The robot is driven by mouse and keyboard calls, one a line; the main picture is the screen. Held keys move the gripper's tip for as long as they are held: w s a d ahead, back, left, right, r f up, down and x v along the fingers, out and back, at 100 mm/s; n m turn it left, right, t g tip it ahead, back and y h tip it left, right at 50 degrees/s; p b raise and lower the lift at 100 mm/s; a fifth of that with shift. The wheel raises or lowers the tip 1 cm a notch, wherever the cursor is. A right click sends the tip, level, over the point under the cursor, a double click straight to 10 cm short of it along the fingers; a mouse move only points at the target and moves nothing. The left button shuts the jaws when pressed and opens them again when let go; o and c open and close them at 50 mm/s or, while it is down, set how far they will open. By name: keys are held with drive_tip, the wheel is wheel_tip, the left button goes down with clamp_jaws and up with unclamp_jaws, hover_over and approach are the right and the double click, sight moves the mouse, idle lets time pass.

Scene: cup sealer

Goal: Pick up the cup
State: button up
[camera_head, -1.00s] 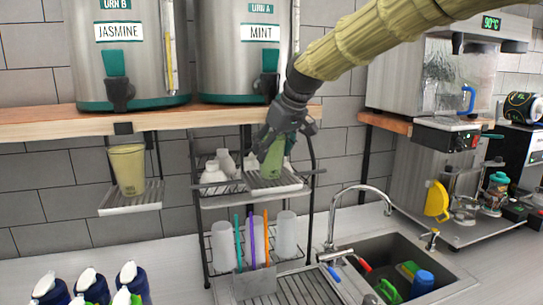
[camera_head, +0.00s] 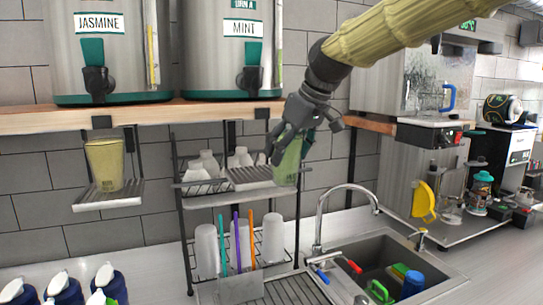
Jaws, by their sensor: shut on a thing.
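The cup is slightly tilted and hangs to the right of the small drip tray (camera_head: 252,176) under the MINT urn. The gripper's fingers hide the upper part of the cup. A second, yellowish cup (camera_head: 105,163) stands upright on the left drip tray (camera_head: 110,201) under the JASMINE urn, away from my gripper.
Two steel urns, JASMINE (camera_head: 112,60) and MINT (camera_head: 222,70), stand on a wooden shelf (camera_head: 200,117) above. A wire rack below holds white cups (camera_head: 207,250) and coloured straws (camera_head: 237,240). A sink with a curved tap (camera_head: 322,215) is at the lower right.

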sight(297, 152)
drive_tip(key=s+d, duration=0.2)
drive_tip(key=shift+s+r, duration=0.15)
drive_tip(key=shift+s, duration=0.15)
drive_tip(key=shift+s+d, duration=1.25)
drive_tip(key=shift+s, duration=0.05)
